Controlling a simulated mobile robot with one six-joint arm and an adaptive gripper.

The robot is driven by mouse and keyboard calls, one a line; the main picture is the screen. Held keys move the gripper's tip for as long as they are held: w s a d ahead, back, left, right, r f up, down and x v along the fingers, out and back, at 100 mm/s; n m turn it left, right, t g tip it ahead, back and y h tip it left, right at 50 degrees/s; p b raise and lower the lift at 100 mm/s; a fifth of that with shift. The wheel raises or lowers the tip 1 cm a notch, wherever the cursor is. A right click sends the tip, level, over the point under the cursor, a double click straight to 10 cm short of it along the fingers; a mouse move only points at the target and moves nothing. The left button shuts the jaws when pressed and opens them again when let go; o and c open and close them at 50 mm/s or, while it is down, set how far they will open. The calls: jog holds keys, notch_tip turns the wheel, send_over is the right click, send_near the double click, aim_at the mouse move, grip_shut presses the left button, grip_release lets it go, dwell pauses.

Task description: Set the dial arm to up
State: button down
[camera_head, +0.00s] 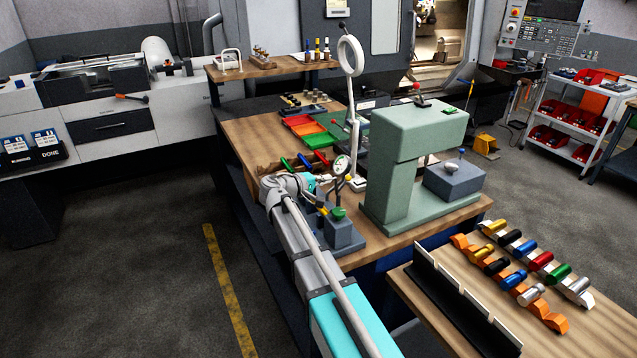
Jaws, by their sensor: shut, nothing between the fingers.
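A small round dial gauge (341,165) with a white face stands on a thin dark arm above a grey-blue block (343,236). A green knob (338,213) sits low on this stand, over the block. My arm comes up from the bottom of the picture, and its wrist is just left of the gauge. My gripper (326,181) is small in view, close to the gauge and its dark arm, and appears shut with nothing held. I cannot tell whether it touches them. My wrist and arm hide part of the stand and the block's left side.
A green C-shaped machine (408,165) stands right of the gauge on the wooden bench. A white ring lamp (350,57) rises behind it. Red and green trays (305,127) and coloured handles lie behind my wrist. A wooden table (425,290) with coloured parts is at lower right.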

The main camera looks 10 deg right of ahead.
aim_at(347, 177)
jog(key=shift+w+d+r, duration=0.1)
jog(key=shift+w+d, duration=0.2)
jog(key=shift+d, duration=0.75)
jog(key=shift+d+p, duration=0.1)
jog(key=shift+p, duration=0.55)
jog(key=y+p, duration=0.1)
jog(key=p, duration=0.1)
jog(key=d+g+y+p, duration=0.1)
jog(key=p, duration=0.1)
jog(key=shift+w+d+r+m+y, duration=0.2)
jog(key=shift+w+d+m+y, duration=0.1)
jog(key=shift+w, duration=0.05)
jog(key=shift+w+d+f+g+y+p, duration=0.15)
jog(key=shift+g+y+p, duration=0.15)
jog(key=shift+y+p, duration=0.3)
